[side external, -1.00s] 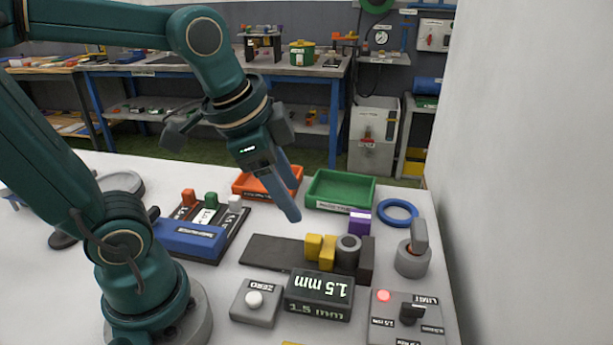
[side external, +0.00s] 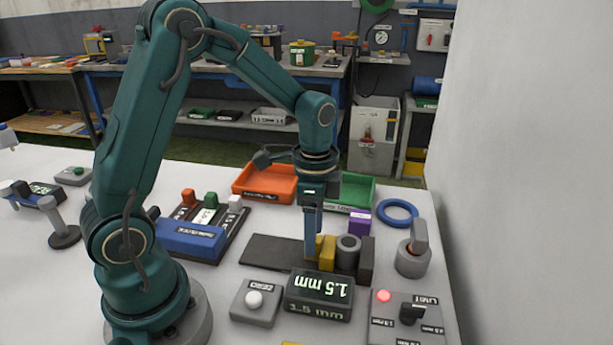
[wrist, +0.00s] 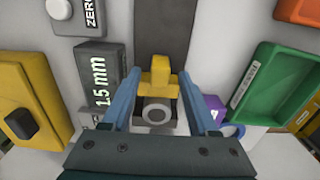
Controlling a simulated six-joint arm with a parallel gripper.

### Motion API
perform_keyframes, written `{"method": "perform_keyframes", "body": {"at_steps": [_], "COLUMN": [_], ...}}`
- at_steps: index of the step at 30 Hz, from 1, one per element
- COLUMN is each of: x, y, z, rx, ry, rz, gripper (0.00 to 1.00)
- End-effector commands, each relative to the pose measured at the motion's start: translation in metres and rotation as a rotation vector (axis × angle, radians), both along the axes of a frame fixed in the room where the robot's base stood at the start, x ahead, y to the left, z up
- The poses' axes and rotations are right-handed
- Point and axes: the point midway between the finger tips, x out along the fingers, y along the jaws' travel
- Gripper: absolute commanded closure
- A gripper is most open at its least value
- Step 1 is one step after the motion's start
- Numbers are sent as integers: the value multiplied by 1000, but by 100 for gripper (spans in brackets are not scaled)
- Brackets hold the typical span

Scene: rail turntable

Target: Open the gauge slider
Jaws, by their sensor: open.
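The gauge is a dark rail (side external: 270,250) with a yellow slider (side external: 327,252) on it. The slider (wrist: 160,76) is close against a grey ring-shaped part (side external: 348,252), whose round end (wrist: 157,113) also shows in the wrist view. A dark end block (side external: 366,262) stands on the ring's other side. My gripper (side external: 312,250) points down at the slider. In the wrist view my gripper (wrist: 160,78) is open, with one blue finger on each side of the yellow slider. I cannot tell whether the fingers touch it.
A black display (side external: 319,289) reading 1.5 mm and a grey ZERO button box (side external: 256,302) stand in front of the rail. A red-lit LIMIT box (side external: 408,318), a grey knob (side external: 412,258), a blue ring (side external: 398,212) and green (side external: 358,190) and orange trays (side external: 265,184) surround it.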

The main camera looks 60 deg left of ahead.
Motion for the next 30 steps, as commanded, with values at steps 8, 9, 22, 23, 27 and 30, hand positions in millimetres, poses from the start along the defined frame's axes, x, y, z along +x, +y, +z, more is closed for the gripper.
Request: {"method": "perform_keyframes", "body": {"at_steps": [8,9,22,23,27,30], "x": [0,0,0,0,0,0], "y": [0,0,0,0,0,0], "z": [-19,-19,-19,-19,-19,-18], "rx": [0,1,0,0,0,0], "ry": [0,-1,-1,-1,-1,-1], "rz": [0,0,0,0,0,0], "gripper": [40,40,100,100,100,100]}}
